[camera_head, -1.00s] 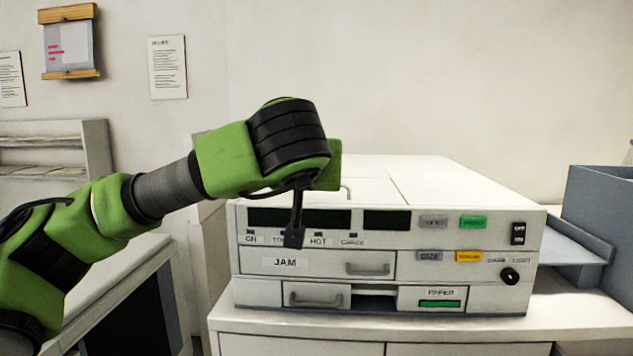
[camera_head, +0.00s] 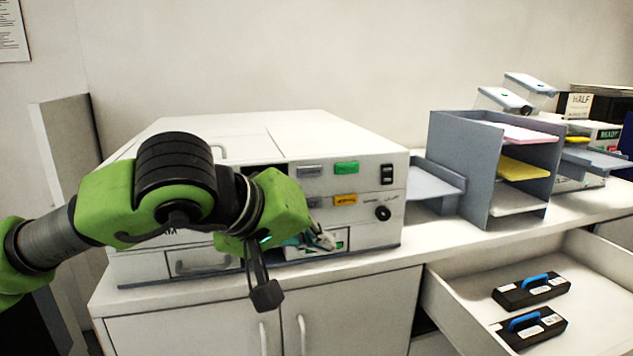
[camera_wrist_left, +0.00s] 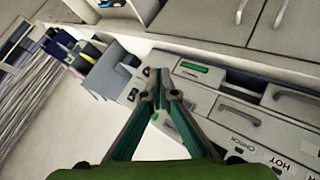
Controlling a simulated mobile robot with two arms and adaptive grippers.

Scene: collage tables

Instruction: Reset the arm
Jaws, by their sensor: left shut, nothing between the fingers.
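My left arm (camera_head: 175,185) is green and black and comes in from the left in the head view, in front of the white copier (camera_head: 350,160). My left gripper (camera_head: 325,240) is in front of the copier's lower right front, by the paper label. In the left wrist view its two fingertips (camera_wrist_left: 161,85) meet, with nothing between them. The copier front with its handles and labels shows behind them there. I cannot tell whether the gripper touches the copier. My right gripper is in neither view.
A grey sorter (camera_head: 470,170) with coloured paper stands right of the copier on the white counter (camera_head: 465,238). Below, an open drawer (camera_head: 590,275) sticks out and holds two black cartridges with blue handles. A second machine with a tray stands further right.

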